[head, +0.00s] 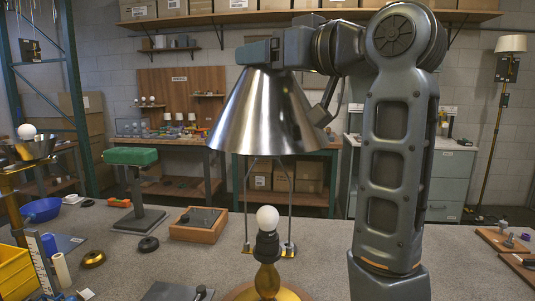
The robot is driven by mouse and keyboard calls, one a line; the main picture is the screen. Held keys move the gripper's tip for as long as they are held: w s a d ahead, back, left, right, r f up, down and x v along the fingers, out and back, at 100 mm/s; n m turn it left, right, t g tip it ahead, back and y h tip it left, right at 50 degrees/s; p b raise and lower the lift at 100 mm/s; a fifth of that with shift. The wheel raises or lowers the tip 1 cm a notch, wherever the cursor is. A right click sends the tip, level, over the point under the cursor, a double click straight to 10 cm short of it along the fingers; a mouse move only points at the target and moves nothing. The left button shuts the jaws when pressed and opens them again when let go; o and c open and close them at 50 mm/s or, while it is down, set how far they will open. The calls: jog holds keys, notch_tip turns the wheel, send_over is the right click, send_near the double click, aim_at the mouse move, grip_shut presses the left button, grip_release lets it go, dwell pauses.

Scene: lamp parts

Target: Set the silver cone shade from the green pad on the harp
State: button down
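The silver cone shade (262,118) is in the upper middle of the head view, wide end down and roughly upright. My gripper (268,58) is at its narrow top and appears shut on it; the fingertips are mostly hidden. The harp (291,190) rises as thin metal rods on both sides of a white bulb (268,217), on a lamp with a brass base (267,281). The harp's top is hidden behind or inside the shade. I cannot tell whether they touch. The green pad (130,156) stands on a post at the left and is bare.
A wooden tray (198,229) with a dark plate sits left of the lamp. Brass and black rings, a blue bowl (42,210), a yellow bin (14,269) and another lamp (30,145) crowd the left. Wooden boards (505,240) lie at the right edge.

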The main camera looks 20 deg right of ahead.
aim_at(275, 158)
dwell(0.3)
jog(key=shift+f+b, duration=1.1)
jog(key=shift+f, duration=0.85)
jog(key=shift+f+b, duration=1.1)
jog(key=shift+f, duration=0.9)
jog(key=shift+f+b, duration=1.1)
jog(key=shift+f, duration=1)
jog(key=shift+f+b, duration=0.8)
jog(key=shift+f, duration=1.3)
